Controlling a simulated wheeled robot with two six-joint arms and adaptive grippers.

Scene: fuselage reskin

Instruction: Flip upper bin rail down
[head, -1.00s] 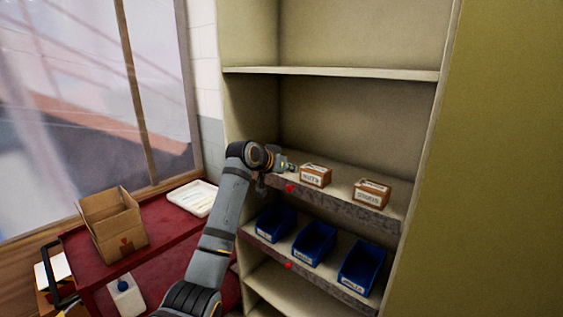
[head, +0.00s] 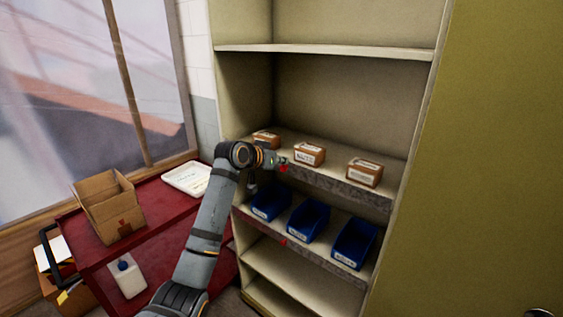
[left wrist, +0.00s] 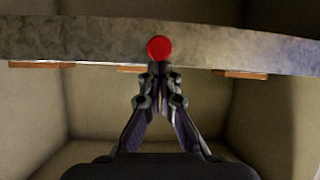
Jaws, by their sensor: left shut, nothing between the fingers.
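The upper bin rail (head: 335,186) is a grey mottled strip along the front edge of the shelf with brown boxes. A red knob (head: 283,168) sits on it. In the left wrist view the rail (left wrist: 240,48) crosses the top, with the red knob (left wrist: 159,48) near the middle. My left gripper (head: 281,161) is at the knob in the head view. In the left wrist view its closed fingertips (left wrist: 160,68) are right at the knob's lower edge; whether they touch is unclear. Nothing is between the fingers. My right gripper is not in view.
Brown labelled boxes (head: 309,155) stand on the shelf behind the rail. Blue bins (head: 308,222) stand on the shelf below, whose front rail has another red knob (head: 283,241). A red cart (head: 150,256) at left carries an open carton (head: 110,208) and a white tray (head: 187,178).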

